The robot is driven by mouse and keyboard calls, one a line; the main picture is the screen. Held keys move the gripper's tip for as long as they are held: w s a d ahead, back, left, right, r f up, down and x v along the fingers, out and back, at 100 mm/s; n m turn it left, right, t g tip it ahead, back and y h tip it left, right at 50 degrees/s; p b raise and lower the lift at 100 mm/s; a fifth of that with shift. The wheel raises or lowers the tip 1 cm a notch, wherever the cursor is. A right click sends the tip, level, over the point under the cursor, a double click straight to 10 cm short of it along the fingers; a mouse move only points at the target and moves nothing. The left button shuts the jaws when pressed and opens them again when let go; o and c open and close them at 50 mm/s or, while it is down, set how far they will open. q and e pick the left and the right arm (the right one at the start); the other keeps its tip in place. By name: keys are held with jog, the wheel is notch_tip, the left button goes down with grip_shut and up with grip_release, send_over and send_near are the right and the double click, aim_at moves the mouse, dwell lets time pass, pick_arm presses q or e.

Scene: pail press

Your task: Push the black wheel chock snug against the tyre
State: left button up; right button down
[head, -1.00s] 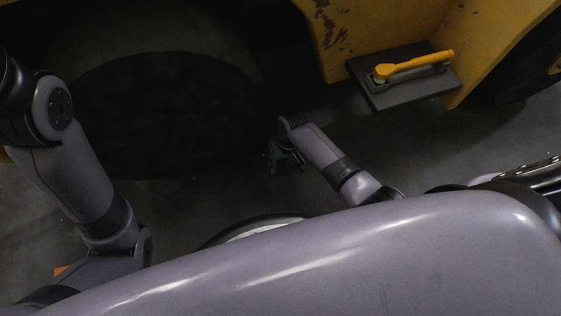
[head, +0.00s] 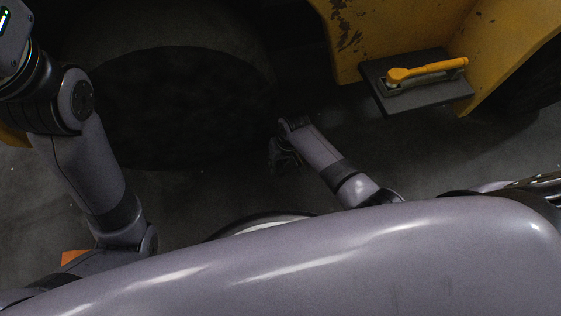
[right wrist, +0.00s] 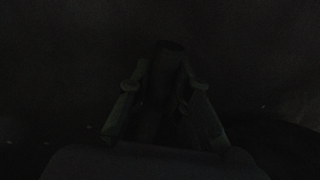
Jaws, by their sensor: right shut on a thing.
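The tyre (head: 180,105) is a large, nearly black round shape low in the left half of the head view, in deep shadow. My right gripper (head: 283,160) is down near the floor at the tyre's right edge. It also shows in the right wrist view (right wrist: 165,88), shut on a dark piece (right wrist: 163,65) between its fingers, which I take to be the black wheel chock. The chock's outline is lost in the dark, and I cannot tell whether it touches the tyre. My left arm (head: 85,170) stands at the left; its gripper is outside the picture.
A yellow vehicle body (head: 345,45) with chipped paint stands above and right of my right gripper. A dark step plate (head: 425,97) juts from it, carrying a yellow-handled item (head: 428,70). An orange thing (head: 73,257) shows at lower left. Dark floor (head: 215,195) lies open before the tyre.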

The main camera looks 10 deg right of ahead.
jog(key=shift+a, duration=0.75)
jog(key=c, duration=1.4)
grip_release()
jog(key=shift+d, duration=0.1)
jog(key=shift+s+f, duration=0.15)
notch_tip(320, 180, up, 12)
jog(key=d, duration=0.2)
jog(key=shift+d, duration=0.2)
